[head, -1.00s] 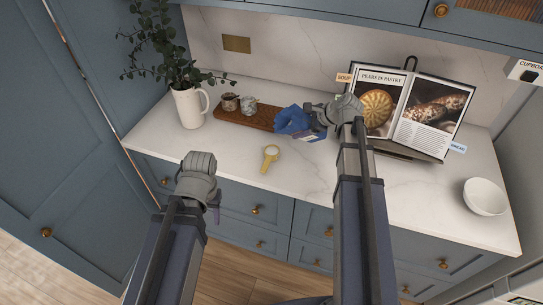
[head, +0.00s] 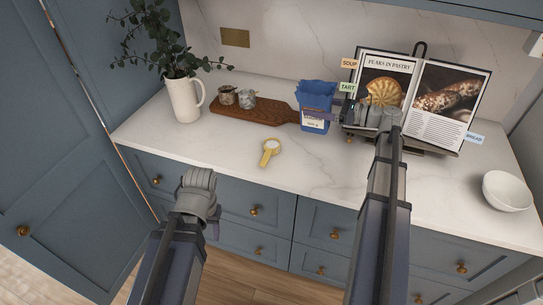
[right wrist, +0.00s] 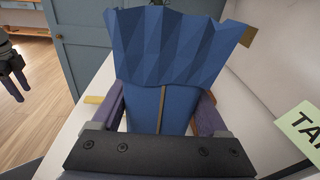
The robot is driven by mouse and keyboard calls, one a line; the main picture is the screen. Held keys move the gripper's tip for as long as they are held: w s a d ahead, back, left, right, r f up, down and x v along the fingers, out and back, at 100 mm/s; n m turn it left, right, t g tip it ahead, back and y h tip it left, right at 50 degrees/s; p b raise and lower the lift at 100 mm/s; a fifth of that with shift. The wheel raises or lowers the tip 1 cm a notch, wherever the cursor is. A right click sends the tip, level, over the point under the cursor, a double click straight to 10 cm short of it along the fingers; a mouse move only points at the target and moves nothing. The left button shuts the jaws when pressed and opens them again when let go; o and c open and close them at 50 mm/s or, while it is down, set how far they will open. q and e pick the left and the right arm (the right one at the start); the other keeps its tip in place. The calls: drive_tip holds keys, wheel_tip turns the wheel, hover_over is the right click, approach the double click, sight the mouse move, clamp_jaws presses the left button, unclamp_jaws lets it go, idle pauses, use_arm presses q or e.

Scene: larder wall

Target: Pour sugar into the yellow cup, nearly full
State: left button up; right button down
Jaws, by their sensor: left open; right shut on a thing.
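The yellow cup (head: 270,148) is a small measuring cup with a handle toward the front, on the counter in the head view. Pale white shows inside its rim; I cannot tell the exact level. The blue sugar bag (head: 315,103) with a pale label is upright to the right of and behind the cup. My right gripper (head: 345,112) is shut on the bag from its right side. In the right wrist view the bag (right wrist: 172,60) stands between the fingers, its folded top flaring. My left gripper (head: 198,182) is open and empty in front of the counter.
A wooden board (head: 262,113) with two small jars (head: 237,97) lies behind the cup. A white jug (head: 184,98) of greenery stands left. An open cookbook (head: 418,98) on a stand is close behind my right gripper. A white bowl (head: 507,191) is far right. The counter around the cup is clear.

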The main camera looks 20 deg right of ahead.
drive_tip(key=shift+d+r+m+t+y, duration=0.2)
drive_tip(key=shift+r+m+t+y, duration=0.15)
drive_tip(key=shift+r, duration=0.4)
drive_tip(key=f+b, duration=0.4)
drive_tip(key=shift+w+d+f, duration=0.15)
drive_tip(key=shift+w, duration=0.2)
